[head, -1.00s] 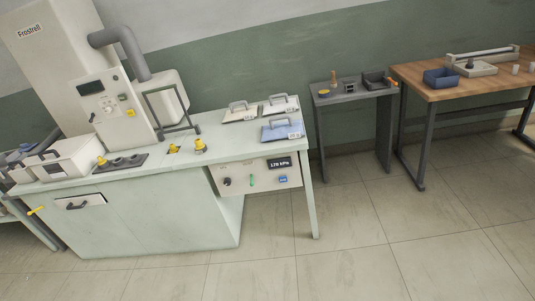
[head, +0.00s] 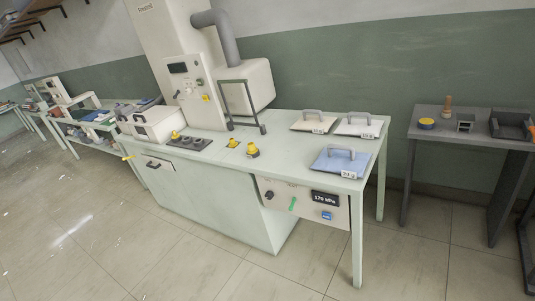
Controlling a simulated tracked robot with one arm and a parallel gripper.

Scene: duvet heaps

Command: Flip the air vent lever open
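A green lever (head: 293,203) sits on the control panel (head: 278,194) under the right front of the pale green workbench (head: 240,215). It stands slightly tilted, between a dark knob (head: 269,195) and a blue button (head: 327,216). A display (head: 325,198) above the button appears to read 179 kPa. A yellow handle (head: 129,158) sticks out at the bench's left end. I cannot read a label showing which of these is the air vent lever.
A tall cream machine (head: 185,72) with a grey pipe (head: 220,35) stands on the bench. Several handled plates lie at its right, including a blue one (head: 335,166). A dark side table (head: 470,127) stands at right. The floor in front (head: 160,250) is clear.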

